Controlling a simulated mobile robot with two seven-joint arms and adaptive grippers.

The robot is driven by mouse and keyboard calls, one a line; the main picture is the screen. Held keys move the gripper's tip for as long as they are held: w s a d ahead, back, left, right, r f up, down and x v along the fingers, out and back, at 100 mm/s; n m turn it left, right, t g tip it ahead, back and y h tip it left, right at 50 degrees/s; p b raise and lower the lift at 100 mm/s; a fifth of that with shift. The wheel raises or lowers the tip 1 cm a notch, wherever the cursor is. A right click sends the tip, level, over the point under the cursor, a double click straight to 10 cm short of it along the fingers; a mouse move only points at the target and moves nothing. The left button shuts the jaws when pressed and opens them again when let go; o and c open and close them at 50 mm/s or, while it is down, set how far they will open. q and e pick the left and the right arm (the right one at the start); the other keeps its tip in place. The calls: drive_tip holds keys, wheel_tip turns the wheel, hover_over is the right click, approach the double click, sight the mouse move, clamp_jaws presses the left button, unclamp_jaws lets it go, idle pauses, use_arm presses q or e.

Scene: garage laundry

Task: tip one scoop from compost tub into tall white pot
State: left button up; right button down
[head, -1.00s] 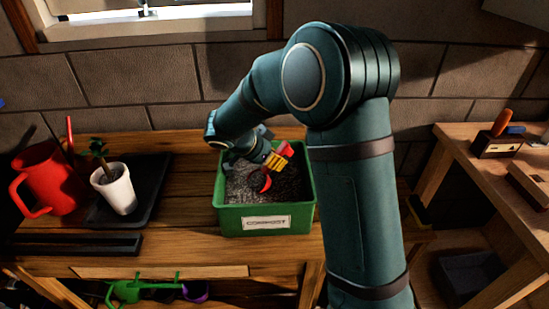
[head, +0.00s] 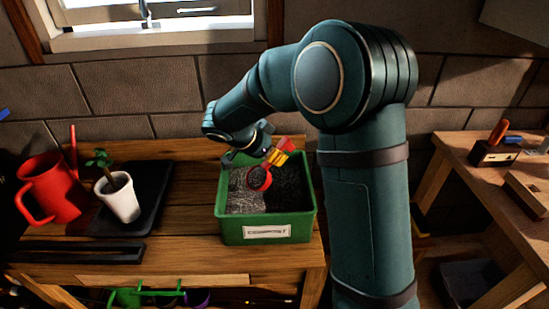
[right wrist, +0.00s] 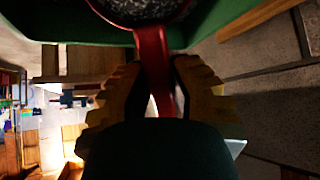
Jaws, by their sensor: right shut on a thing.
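The green compost tub (head: 266,235), with a label on its front, stands on the wooden bench and holds dark, speckled compost (head: 287,188). My right gripper (head: 280,154) is shut on the handle of a red scoop (head: 260,179), whose bowl shows over the compost inside the tub's outline. In the right wrist view the red handle (right wrist: 152,55) runs between the yellow fingers, and dark speckled material shows inside the bowl's red rim. The white pot (head: 122,205), holding a small green plant, stands to the left of the tub. My left gripper is not in view.
A red watering can (head: 48,188) stands left of the pot. The pot is on a dark tray (head: 152,190). Bare bench lies between tray and tub. A brick wall and window are behind, and another bench (head: 467,141) is at right.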

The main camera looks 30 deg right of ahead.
drive_tip(key=shift+r+p, duration=1.95)
drive_tip(key=shift+r, duration=2.45)
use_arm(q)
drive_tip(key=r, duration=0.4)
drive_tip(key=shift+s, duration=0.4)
use_arm(e)
drive_tip(key=shift+f, duration=0.1)
